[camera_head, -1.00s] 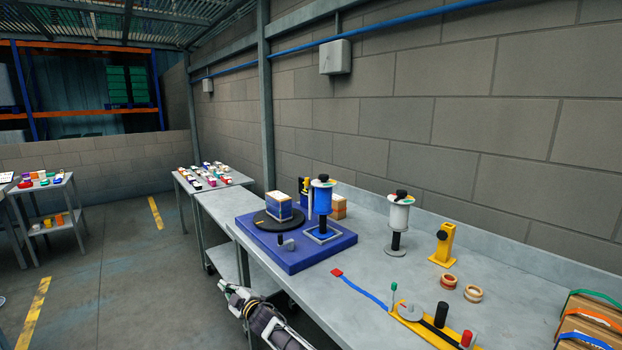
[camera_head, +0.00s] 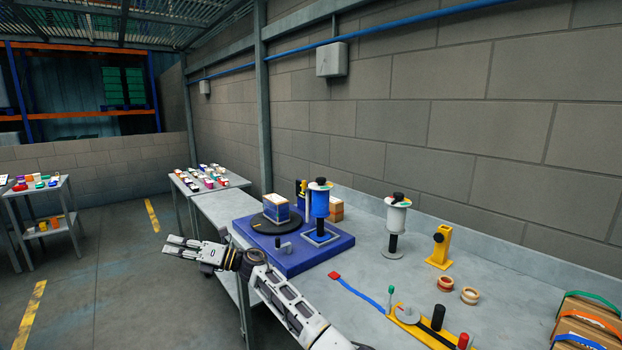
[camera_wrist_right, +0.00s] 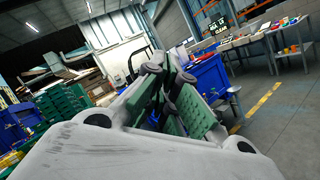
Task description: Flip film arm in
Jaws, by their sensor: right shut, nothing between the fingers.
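The wrapping machine has a blue base (camera_head: 335,252) on the bench, with a black turntable (camera_head: 262,224). A blue and white box (camera_head: 277,208) stands on the turntable. A blue film roll (camera_head: 319,203) stands upright on a post at the base's right side, with a pale vertical bar beside it. I cannot clearly tell which part is the film arm. My right gripper (camera_head: 166,246) is shut and empty, left of the bench over the floor, pointing left and apart from the machine. Its fingers also show in the right wrist view (camera_wrist_right: 165,88). My left gripper is not in view.
A white roll on a stand (camera_head: 396,214), a yellow bracket (camera_head: 441,245) and two tape rings (camera_head: 445,283) stand on the bench. A yellow tool with a blue strap (camera_head: 362,294) lies in front. Strapped cartons (camera_head: 590,320) sit at right. The aisle at left is clear.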

